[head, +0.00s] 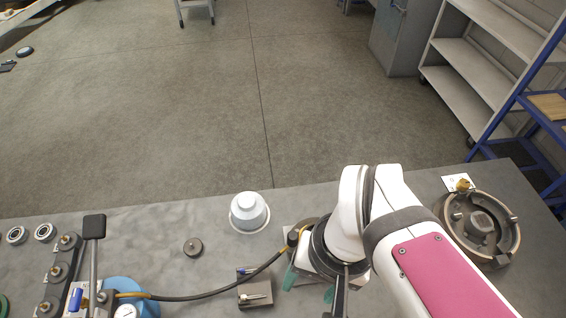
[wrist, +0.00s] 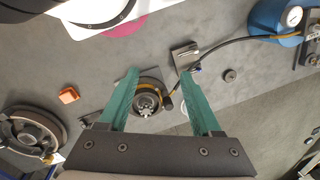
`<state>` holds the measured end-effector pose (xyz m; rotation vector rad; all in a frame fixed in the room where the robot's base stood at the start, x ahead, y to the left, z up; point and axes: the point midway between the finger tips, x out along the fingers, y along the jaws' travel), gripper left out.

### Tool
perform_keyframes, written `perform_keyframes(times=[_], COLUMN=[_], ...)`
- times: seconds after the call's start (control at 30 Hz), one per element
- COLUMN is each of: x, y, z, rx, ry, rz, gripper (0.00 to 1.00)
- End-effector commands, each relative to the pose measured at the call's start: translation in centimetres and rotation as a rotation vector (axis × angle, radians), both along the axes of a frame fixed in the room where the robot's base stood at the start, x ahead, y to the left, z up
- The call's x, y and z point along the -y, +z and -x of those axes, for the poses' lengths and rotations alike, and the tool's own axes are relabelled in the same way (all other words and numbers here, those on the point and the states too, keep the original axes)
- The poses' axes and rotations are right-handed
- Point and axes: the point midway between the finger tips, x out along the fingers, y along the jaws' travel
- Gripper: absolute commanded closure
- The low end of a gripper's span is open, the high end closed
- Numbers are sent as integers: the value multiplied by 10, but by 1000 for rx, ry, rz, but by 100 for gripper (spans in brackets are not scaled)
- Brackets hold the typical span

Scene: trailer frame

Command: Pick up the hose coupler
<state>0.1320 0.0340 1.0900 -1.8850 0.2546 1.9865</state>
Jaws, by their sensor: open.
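The hose coupler looks to be the dark fitting (head: 293,238) at the end of the black hose (head: 222,289). In the head view it sits just left of my wrist. In the wrist view the dark hose end (wrist: 168,103) lies beside a round dark part with a metal centre (wrist: 147,101), between my fingers in the picture. I cannot tell whether the two touch. My gripper (wrist: 160,72) is open, with two teal fingers and nothing held. In the head view my gripper (head: 309,287) points down over the bench, partly hidden by my arm.
A blue tank with a gauge (head: 142,304) stands at lower left. A small block (head: 255,297) lies beside the hose. A white bowl-like piece (head: 249,211) and a dark disc (head: 193,247) are farther back. A brake drum (head: 511,240) sits right.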

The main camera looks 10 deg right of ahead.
Motion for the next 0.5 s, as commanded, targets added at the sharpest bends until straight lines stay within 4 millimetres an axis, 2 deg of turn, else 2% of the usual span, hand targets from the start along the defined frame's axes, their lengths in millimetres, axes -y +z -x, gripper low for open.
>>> perform_keyframes(times=[0.07, 0.17, 0.2, 0.3, 0.4, 0.5], x=[1, 4, 4, 4, 3, 2], y=[4, 9, 11, 13, 12, 10], z=[-12, -42, -55, -87, -113, -129], rx=[29, 94, 119, 166, 189, 196], ry=[221, 756, 999, 1575, 2038, 2338], rz=[10, 31, 38, 49, 50, 43], gripper=[34, 34, 34, 34, 34, 34])
